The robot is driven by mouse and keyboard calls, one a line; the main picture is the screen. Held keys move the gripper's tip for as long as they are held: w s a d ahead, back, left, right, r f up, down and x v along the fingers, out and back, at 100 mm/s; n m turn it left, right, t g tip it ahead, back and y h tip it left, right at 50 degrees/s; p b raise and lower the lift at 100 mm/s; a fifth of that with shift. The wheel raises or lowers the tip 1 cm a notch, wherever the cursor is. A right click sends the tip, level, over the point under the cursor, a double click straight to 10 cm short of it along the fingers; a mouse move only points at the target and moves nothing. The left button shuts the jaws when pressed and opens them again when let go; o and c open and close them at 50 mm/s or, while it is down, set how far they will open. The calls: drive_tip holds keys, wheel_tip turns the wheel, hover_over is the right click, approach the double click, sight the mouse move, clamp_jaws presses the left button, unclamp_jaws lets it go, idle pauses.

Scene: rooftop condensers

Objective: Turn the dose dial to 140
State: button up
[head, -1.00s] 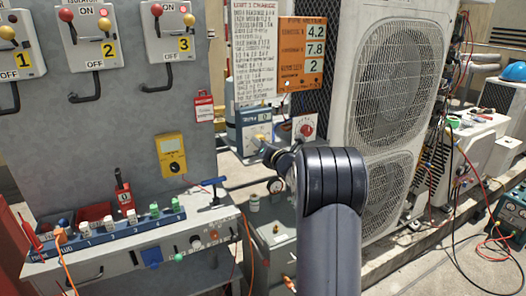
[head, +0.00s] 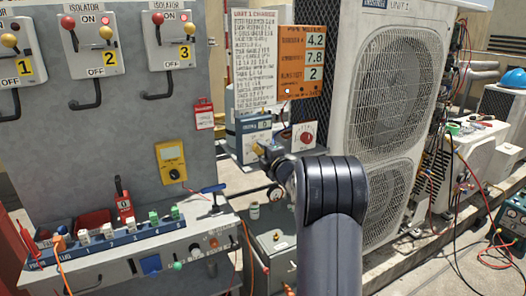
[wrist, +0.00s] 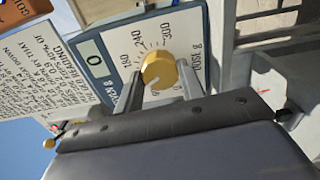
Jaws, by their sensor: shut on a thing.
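The dose dial is a round yellow knob (wrist: 160,71) on a white-faced panel with a blue border (wrist: 196,38). A printed scale with marks including 180 and 240 runs round it. A pale pointer line shows on the knob, toward the lower left in the wrist view. A small display (wrist: 93,55) on the panel reads 0. My gripper (wrist: 164,80) has a finger on each side of the knob and is shut on it. In the head view the dose panel (head: 254,140) stands behind my gripper (head: 262,152), which partly hides the knob.
A panel with a red knob (head: 306,138) stands just right of the dial. Above hang a white text sheet (head: 254,60) and an orange readings board (head: 302,60). A large condenser (head: 395,90) stands right. A grey isolator cabinet (head: 125,130) and a plug bench (head: 120,262) are left.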

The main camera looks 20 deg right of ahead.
drive_tip(key=shift+m+p, duration=0.6)
drive_tip(key=shift+m, duration=1.4)
drive_tip(key=o, duration=1)
drive_tip(key=s+b, duration=0.1)
drive_tip(key=s, duration=0.9)
drive_tip(key=shift+s+d+b, duration=0.2)
drive_tip(key=shift+s+b, duration=0.1)
drive_tip(key=shift+s, duration=0.1)
drive_tip(key=shift+w, duration=0.1)
drive_tip(key=w+p, duration=0.1)
drive_tip(key=w, duration=0.9)
drive_tip(key=shift+w+a+p, duration=0.2)
drive_tip(key=shift+w+p, duration=0.1)
drive_tip(key=shift+p, duration=0.05)
